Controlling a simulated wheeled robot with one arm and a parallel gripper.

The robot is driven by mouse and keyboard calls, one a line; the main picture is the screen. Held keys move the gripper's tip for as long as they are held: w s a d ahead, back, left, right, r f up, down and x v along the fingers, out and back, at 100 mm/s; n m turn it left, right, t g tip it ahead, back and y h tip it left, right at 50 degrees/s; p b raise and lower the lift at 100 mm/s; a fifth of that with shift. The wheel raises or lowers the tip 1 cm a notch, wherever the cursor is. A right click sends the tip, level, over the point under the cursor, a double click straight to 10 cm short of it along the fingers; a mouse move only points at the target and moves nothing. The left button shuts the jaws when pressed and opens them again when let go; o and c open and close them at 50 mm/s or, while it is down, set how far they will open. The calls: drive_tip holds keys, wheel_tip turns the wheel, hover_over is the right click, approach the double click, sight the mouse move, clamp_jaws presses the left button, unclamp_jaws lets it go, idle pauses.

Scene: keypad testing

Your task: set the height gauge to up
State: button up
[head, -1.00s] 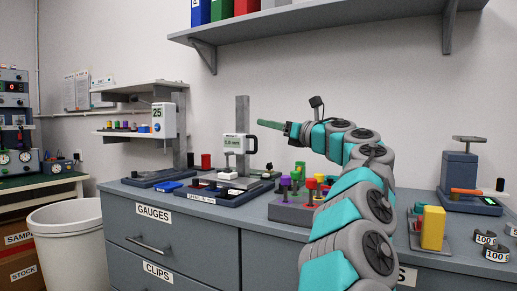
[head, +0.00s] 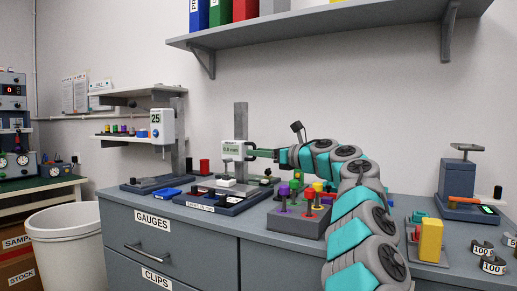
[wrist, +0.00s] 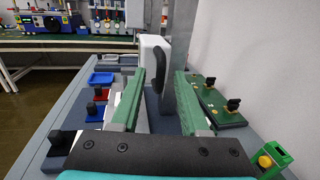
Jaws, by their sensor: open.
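The height gauge has a grey upright column (head: 241,120) and a white slider head (head: 231,150) with a small display. The head sits low on the column, above a dark base (head: 222,198) on the counter. A black handle sticks out on its right side; the handle shows in the wrist view (wrist: 158,72) on the white head. My gripper (head: 254,152) reaches in from the right at the handle's height. In the wrist view my gripper's green fingers (wrist: 160,88) are apart, with the handle ahead between them. Contact cannot be told.
A block with coloured knobs (head: 298,220) stands below my arm. A second gauge stand (head: 158,185) is at the left, and a blue tray (head: 168,193) lies near it. A yellow block (head: 431,240) and a scale (head: 461,180) stand at the right. A shelf (head: 330,20) hangs above.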

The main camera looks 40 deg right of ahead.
drive_tip(key=shift+w, duration=0.25)
clamp_jaws()
idle(1.4)
